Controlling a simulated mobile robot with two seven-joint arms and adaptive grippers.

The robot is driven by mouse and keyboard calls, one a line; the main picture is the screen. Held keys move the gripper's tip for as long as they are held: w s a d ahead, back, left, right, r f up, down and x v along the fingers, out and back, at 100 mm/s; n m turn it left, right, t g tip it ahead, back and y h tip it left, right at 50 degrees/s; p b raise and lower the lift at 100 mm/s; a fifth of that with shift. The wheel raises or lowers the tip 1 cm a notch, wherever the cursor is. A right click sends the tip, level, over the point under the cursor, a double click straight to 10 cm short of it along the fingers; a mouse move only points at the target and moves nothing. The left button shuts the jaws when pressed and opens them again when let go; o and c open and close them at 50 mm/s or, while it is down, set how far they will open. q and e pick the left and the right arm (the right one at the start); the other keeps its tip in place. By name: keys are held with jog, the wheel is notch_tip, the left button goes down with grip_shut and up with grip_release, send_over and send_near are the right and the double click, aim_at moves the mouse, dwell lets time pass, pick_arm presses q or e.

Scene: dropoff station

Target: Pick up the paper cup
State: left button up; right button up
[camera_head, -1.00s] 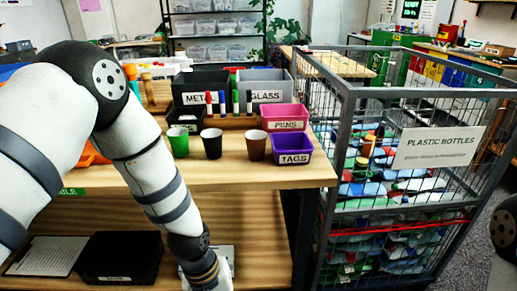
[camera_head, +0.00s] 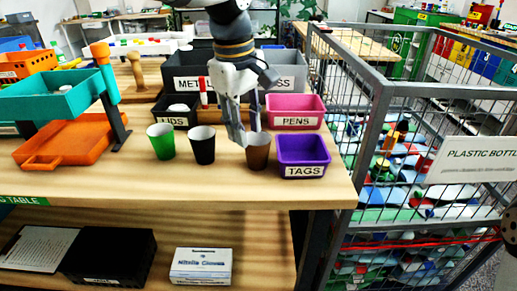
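Three cups stand upright in a row near the front of the wooden table: a green cup (camera_head: 161,142), a black cup (camera_head: 202,146) and a brown cup (camera_head: 258,153). My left gripper (camera_head: 245,140) points down from above, with its fingertips at the brown cup's upper left rim in the picture. Its two grey fingers are apart, so it is open, and nothing is seen held. It overlaps part of the brown cup's rim; I cannot tell whether it touches. My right gripper is not in view.
A purple TAGS bin (camera_head: 303,170) stands close right of the brown cup, with a pink PENS bin (camera_head: 294,122) behind it. An orange tray (camera_head: 66,146) is at left. A wire cage (camera_head: 366,125) stands right of the table. The table's front strip is clear.

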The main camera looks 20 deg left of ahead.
aim_at(250, 166)
pick_arm(q)
notch_tip(250, 166, down, 6)
jog(key=shift+d+f, duration=0.1)
grip_shut()
